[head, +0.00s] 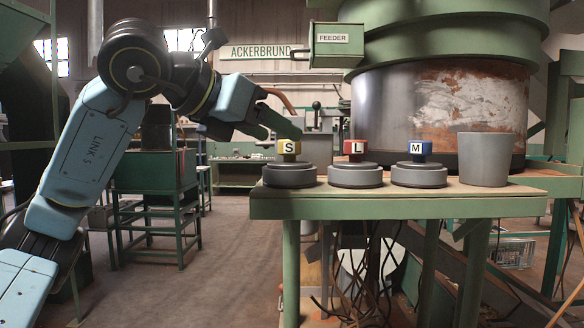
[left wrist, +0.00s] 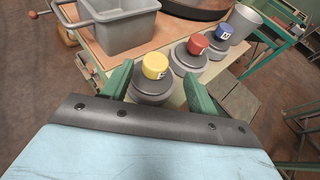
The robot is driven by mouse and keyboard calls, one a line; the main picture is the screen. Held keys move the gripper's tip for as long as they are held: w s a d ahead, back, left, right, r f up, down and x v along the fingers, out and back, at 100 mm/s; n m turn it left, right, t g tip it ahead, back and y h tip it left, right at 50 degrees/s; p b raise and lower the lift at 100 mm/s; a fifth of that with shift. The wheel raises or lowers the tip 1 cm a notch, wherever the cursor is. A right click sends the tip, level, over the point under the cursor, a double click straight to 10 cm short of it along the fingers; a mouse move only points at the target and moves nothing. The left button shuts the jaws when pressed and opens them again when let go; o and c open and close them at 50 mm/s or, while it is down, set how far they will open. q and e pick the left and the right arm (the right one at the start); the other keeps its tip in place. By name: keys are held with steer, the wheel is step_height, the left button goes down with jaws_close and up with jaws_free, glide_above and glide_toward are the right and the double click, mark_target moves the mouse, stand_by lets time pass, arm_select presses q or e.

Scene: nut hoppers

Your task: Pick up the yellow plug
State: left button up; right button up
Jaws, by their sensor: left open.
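The yellow plug (head: 289,148), marked S, sits upright on the leftmost round grey base (head: 289,176) on the green-edged table. In the left wrist view the yellow plug (left wrist: 155,66) shows between and beyond the two green fingers of my left gripper (left wrist: 158,84). In the head view my left gripper (head: 277,124) is just above and to the left of the plug, with its fingers tilted down toward it. It is open and holds nothing. My right gripper is in neither view.
A red plug (head: 355,149) marked L and a blue plug (head: 419,150) marked M stand on similar bases to the right. A grey cup (head: 485,160) stands at the table's right. A grey bin (left wrist: 122,28) lies behind in the left wrist view. The feeder box (head: 336,45) hangs above.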

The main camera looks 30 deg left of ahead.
mark_target(297, 148)
arm_select(q)
steer(key=shift+x, duration=0.95)
steer(key=shift+a+b+x, duration=0.2)
steer(key=shift+b+x, duration=0.25)
steer(key=shift+x, duration=2.25)
steer(key=shift+f, duration=0.1)
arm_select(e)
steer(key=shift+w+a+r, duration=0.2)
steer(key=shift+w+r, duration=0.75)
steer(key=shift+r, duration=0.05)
arm_select(q)
steer(key=shift+c, duration=0.5)
steer(key=c, duration=1.1)
